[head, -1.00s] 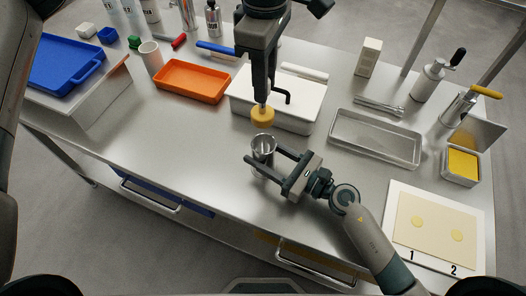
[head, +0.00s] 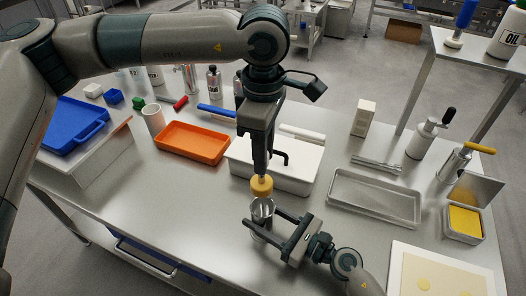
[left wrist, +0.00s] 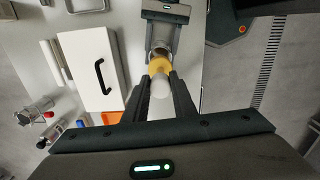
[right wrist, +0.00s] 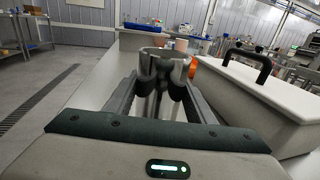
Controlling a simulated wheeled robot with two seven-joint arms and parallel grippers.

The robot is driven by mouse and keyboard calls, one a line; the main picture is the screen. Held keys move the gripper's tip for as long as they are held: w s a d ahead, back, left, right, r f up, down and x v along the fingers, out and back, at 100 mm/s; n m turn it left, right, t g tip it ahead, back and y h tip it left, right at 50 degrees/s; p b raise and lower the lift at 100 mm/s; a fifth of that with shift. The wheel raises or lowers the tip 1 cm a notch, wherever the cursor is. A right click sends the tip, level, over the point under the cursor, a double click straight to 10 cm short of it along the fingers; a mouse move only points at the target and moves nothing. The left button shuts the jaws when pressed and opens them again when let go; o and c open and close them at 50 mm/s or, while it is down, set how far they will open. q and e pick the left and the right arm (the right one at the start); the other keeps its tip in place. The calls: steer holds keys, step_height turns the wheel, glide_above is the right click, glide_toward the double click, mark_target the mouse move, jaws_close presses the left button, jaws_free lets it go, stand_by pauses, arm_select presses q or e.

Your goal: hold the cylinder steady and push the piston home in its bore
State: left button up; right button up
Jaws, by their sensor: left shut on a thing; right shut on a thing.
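The piston has a yellow head (head: 262,187) on a pale rod (left wrist: 159,88). My left gripper (head: 263,170) points down and is shut on the rod, with the yellow head below its fingertips. The shiny metal cylinder (head: 262,210) stands open end up on the table, directly under the piston. My right gripper (head: 264,226) is shut around the cylinder from the right side; the right wrist view also shows the cylinder (right wrist: 163,66) between the fingers. The yellow head is just above the cylinder's rim; whether it touches the rim I cannot tell.
A white box with a black handle (head: 290,178) stands close behind the piston. An orange tray (head: 190,145) lies to the left, a metal tray (head: 372,202) to the right. The table's front left is clear.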

mark_target(265, 182)
arm_select(q)
steer(key=shift+n, duration=0.7)
steer(key=shift+d+f, duration=0.15)
steer(key=shift+f, duration=2.75)
steer(key=shift+f, duration=3.55)
steer(key=o, duration=1.1)
step_height(265, 182, up, 12)
